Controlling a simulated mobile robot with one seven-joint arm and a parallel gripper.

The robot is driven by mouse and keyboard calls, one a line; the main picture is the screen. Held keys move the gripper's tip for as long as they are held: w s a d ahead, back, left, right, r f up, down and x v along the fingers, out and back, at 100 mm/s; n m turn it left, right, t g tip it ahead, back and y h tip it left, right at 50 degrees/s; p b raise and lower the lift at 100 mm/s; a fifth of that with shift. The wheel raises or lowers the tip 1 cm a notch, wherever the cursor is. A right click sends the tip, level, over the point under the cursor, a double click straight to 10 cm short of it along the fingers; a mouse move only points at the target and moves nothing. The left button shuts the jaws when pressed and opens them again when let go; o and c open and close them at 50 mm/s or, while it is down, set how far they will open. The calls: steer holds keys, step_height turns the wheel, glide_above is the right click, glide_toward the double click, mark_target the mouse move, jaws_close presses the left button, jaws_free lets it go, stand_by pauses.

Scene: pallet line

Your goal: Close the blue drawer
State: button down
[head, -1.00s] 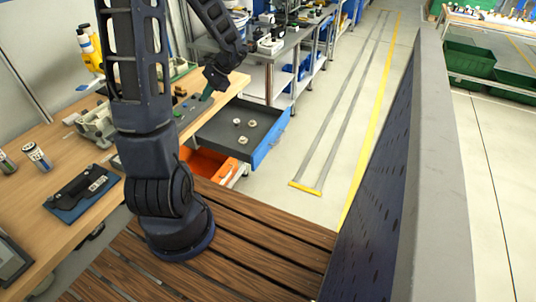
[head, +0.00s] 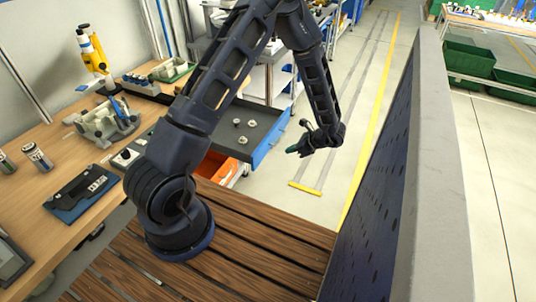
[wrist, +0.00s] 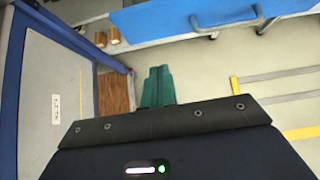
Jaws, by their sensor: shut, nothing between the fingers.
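The blue drawer (head: 272,137) stands pulled out from the workbench in the head view, with its grey inside showing and a few small pale round parts in it. Its blue front (wrist: 180,20) with handles crosses the top of the wrist view. My gripper (head: 291,150) is just outside the front, on its right side, and the green fingers (wrist: 158,86) lie side by side, shut and empty. In the wrist view a strip of floor shows between the fingertips and the front, so I see no touch.
An orange drawer (head: 216,166) sits below the blue one, partly hidden by my arm. The wooden workbench (head: 58,135) carries tools and fixtures at left. A grey-topped partition (head: 438,150) stands at right. Floor is free between drawer and partition.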

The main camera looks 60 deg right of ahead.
glide_toward(262, 155)
step_height(262, 155, down, 4)
steer(key=w, duration=0.3)
steer(key=shift+w+a, duration=0.2)
steer(key=shift+w, duration=0.45)
steer(key=w, duration=3.1)
steer(key=shift+w+r, duration=0.1)
steer(key=shift+w, duration=0.25)
